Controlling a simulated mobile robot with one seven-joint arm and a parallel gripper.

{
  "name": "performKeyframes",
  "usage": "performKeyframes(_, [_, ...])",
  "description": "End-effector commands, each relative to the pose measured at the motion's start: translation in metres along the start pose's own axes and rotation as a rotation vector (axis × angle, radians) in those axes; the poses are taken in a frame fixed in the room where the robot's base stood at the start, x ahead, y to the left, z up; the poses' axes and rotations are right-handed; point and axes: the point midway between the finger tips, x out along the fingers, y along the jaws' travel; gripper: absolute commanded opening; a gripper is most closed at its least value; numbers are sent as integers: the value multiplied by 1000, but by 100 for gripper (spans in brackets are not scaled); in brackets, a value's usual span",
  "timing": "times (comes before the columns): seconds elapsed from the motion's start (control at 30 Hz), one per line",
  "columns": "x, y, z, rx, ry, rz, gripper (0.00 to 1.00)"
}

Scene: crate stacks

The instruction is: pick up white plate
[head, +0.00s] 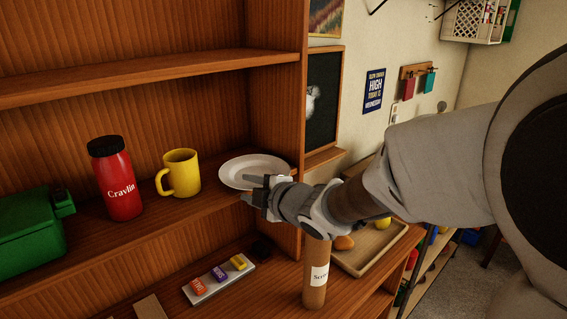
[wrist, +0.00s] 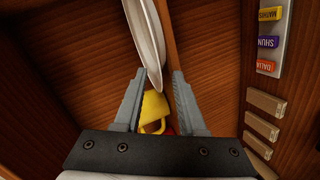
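The white plate (head: 240,170) lies flat on the middle shelf board (head: 215,200), at its right end by the side panel. My gripper (head: 247,188) is at the plate's front right rim, one finger above the shelf level and one lower. In the wrist view the plate (wrist: 148,35) shows nearly edge-on, with its near end between the fingertips in the picture. My gripper (wrist: 159,72) is open there, with a gap between the fingers. I cannot tell whether a finger touches the plate. My gripper covers part of the plate's rim in the head view.
A yellow mug (head: 182,172), a red bottle (head: 117,180) and a green box (head: 30,235) stand left of the plate. The upper shelf (head: 150,75) is above. Below are a labelled block strip (head: 220,280), a brown cylinder (head: 314,285) and a wooden tray (head: 375,265).

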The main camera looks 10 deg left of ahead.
Motion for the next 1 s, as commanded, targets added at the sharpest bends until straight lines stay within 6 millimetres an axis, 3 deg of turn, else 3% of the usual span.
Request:
performKeyframes(0.13, [0,0,0,0,0,0,36])
performKeyframes(0.33, [0,0,0,0,0,0,0])
performKeyframes(1.0, [-1,0,0,0,0,0,0])
